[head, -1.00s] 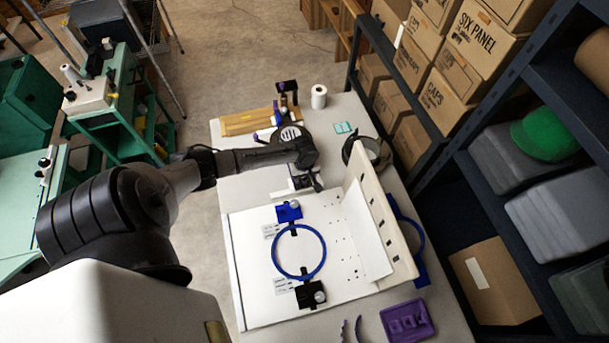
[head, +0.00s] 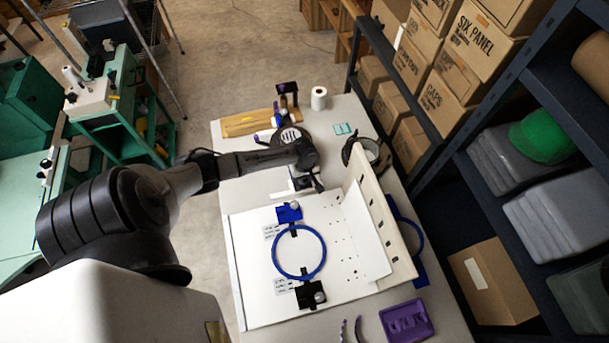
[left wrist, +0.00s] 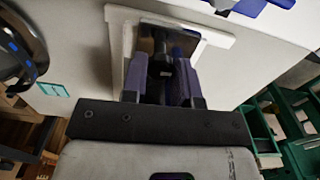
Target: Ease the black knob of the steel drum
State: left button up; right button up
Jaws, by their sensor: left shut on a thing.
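My left gripper (head: 317,185) is over the grey table, beyond the far edge of the white board. In the left wrist view its two purple-grey fingers (left wrist: 162,78) are shut on a small dark part (left wrist: 162,46), which looks like a black knob. A pale frame or plate (left wrist: 218,38) surrounds that part. What the part belongs to is mostly hidden by the gripper. A dark round rim with a greyish inside (head: 372,153) stands at the right table edge; I cannot tell whether it is the steel drum. My right gripper is not seen.
The white board (head: 250,255) carries a blue hoop (head: 323,250) between a blue bracket (head: 287,214) and a black one (head: 310,296). A pale upright panel (head: 372,215) stands at its right. A purple tray (head: 407,320) lies in front. A white roll (head: 319,97) stands at the back.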

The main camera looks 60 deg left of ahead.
pick_arm(q)
jog(key=n+p, duration=0.1)
jog(key=p, duration=0.1)
jog(key=n+p, duration=0.4)
jog(key=shift+d+r+p, duration=0.1)
jog(key=shift+r+p, duration=0.15)
jog(key=shift+p, duration=0.05)
jog(key=n+p, duration=0.2)
jog(key=shift+n, duration=0.4)
jog(key=n+p, duration=0.2)
jog(key=n, duration=0.2)
jog(key=shift+f, duration=0.15)
jog(key=n+p, duration=0.1)
jog(key=n, duration=0.2)
jog(key=shift+n, duration=0.3)
jog(key=shift+f+n, duration=0.1)
jog(key=shift+n, duration=0.6)
jog(key=o, duration=0.9)
